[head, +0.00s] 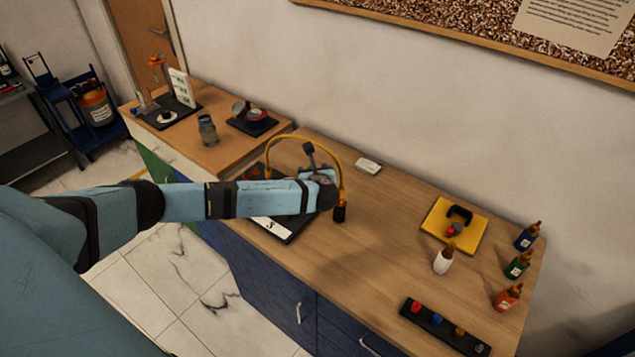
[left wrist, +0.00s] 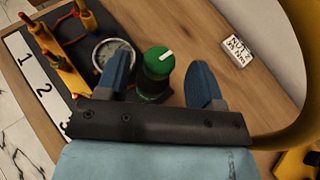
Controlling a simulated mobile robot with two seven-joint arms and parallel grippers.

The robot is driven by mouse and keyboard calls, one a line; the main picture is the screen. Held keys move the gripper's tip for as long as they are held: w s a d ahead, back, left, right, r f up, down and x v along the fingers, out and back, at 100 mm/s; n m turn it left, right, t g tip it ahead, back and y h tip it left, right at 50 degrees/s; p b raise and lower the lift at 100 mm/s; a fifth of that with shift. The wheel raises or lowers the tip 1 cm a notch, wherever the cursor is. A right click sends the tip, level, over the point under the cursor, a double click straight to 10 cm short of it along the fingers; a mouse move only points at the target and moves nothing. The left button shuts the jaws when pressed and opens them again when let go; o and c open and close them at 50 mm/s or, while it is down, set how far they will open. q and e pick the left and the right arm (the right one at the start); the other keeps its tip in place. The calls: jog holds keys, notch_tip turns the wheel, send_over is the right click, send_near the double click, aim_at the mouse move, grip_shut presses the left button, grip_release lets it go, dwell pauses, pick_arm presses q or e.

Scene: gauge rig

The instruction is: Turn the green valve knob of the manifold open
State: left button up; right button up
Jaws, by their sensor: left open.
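The green valve knob (left wrist: 159,62) has a white pointer mark and sits on a dark round body. In the left wrist view my left gripper (left wrist: 160,70) is open, with one blue finger on each side of the knob and gaps between them. The manifold's round gauge (left wrist: 113,53) is beside the left finger, with yellow pipes and a black base (left wrist: 62,22) further left. In the head view my left gripper (head: 318,180) covers most of the manifold. Part of its black base (head: 290,232) shows below the arm; the knob is hidden there. My right gripper is out of view.
A yellow curved tube (head: 305,137) arches over my gripper and fills the wrist view's right edge. A white labelled block (head: 368,164) lies behind. The wood between is clear.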

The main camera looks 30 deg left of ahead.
pick_arm(q)
jog(key=b+v, duration=0.1)
jog(key=v, duration=1)
